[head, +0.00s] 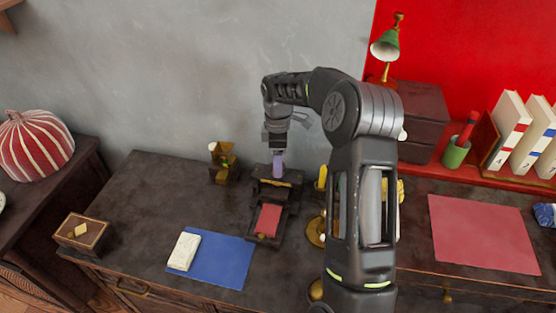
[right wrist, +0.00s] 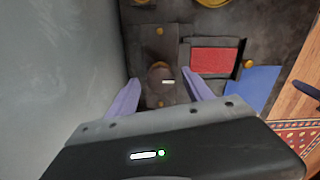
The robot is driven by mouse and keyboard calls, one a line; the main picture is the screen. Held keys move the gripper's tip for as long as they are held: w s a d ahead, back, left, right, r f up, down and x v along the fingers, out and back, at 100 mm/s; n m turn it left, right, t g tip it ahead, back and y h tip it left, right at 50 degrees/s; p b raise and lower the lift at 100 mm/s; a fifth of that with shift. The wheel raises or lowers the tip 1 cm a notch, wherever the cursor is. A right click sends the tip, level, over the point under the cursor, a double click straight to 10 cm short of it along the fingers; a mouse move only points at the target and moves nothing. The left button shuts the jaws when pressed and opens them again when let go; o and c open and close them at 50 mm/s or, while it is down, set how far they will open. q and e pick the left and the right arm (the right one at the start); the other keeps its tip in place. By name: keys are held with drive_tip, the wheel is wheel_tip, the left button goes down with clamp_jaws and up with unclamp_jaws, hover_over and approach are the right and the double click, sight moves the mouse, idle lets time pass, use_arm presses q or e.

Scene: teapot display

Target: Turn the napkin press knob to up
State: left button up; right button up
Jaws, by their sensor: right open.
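The napkin press (head: 284,193) is a dark wooden device on the dark table, with a red napkin (head: 269,219) in its front part. In the right wrist view, a round brown knob (right wrist: 160,70) with a small white mark stands on the press. My right gripper (head: 278,165) is over the back of the press and points down. In the right wrist view its two lavender fingers (right wrist: 161,92) are open, one on each side of the knob, with no visible contact. The knob is hidden in the head view. My left gripper is out of view.
A blue mat (head: 222,265) with a folded white cloth (head: 184,250) lies left of the press. A small wooden holder (head: 224,170) stands behind it. Brass items (head: 316,232) stand close on the right, partly behind my arm. The left tabletop is mostly clear.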

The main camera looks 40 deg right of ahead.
drive_tip(key=shift+r+b, duration=0.35)
drive_tip(key=shift+r, duration=3.55)
